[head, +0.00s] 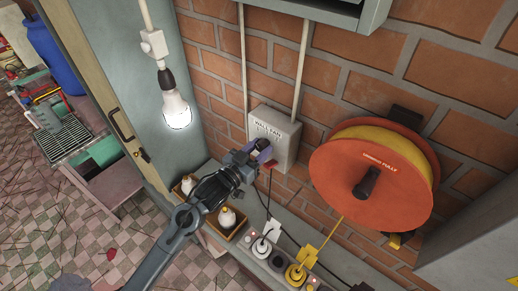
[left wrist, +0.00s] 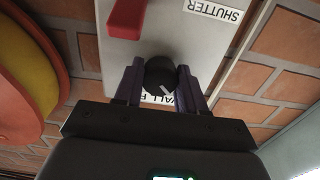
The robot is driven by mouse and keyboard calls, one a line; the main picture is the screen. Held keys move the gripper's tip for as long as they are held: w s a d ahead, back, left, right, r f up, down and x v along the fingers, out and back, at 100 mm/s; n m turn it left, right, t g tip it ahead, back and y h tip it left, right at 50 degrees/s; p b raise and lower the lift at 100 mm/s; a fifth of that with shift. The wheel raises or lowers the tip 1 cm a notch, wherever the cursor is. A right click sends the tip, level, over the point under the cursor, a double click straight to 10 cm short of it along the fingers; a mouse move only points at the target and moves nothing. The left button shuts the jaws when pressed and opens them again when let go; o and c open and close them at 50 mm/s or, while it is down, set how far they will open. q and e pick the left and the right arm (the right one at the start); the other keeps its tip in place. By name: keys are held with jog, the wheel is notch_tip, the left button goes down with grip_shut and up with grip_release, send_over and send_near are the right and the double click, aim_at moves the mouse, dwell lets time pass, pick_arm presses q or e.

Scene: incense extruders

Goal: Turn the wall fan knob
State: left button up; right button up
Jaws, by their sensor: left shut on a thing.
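The wall fan box (head: 272,138) is a light grey box labelled "WALL FAN" on the brick wall. In the left wrist view its face (left wrist: 183,32) appears upside down, with a black round knob (left wrist: 160,74) bearing a pale pointer line. My left gripper (head: 262,150) reaches the box front from the lower left. In the left wrist view its two purple-grey fingers (left wrist: 161,82) stand on either side of the knob and are shut on it. The fingers partly cover the "WALL FAN" label. My right gripper is not in view.
A red lever (left wrist: 126,18) and a "SHUTTER" label (left wrist: 212,10) are beside the knob. An orange cable reel (head: 370,180) is right of the box. A lit bulb (head: 176,108) hangs left. Below are plugs (head: 262,248) and a tray of white bottles (head: 226,216).

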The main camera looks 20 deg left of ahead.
pick_arm(q)
jog(key=m, duration=0.4)
jog(key=shift+m, duration=0.3)
jog(key=m, duration=0.3)
jog(key=shift+m, duration=0.6)
jog(key=o, duration=1.1)
